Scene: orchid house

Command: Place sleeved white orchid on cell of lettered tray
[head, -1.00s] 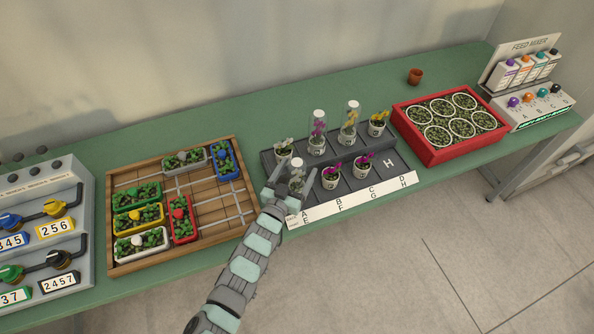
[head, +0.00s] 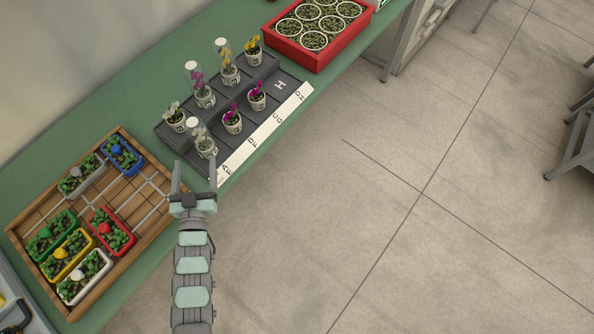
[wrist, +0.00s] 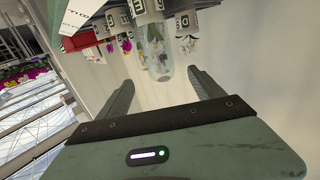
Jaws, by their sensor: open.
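The sleeved white orchid (head: 205,149) stands upright in the front-row cell at the near left end of the dark lettered tray (head: 184,143), by the letter E. Its clear sleeve (wrist: 155,52) appears in the wrist view just beyond my fingertips. My gripper (head: 194,162) is open and empty, its two fingers apart, close to this orchid on the near side. In the wrist view the open fingers (wrist: 160,78) flank a clear gap, with the sleeve's end pointing toward it. The cell marked H (head: 280,86) is empty.
An unsleeved white orchid (head: 174,114), a sleeved magenta orchid (head: 203,90) and a sleeved yellow orchid (head: 228,68) stand in the back row. Unsleeved magenta orchids (head: 232,119) share the front row. A wooden planter board (head: 150,218) lies left; a red crate (head: 318,61) stands beyond.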

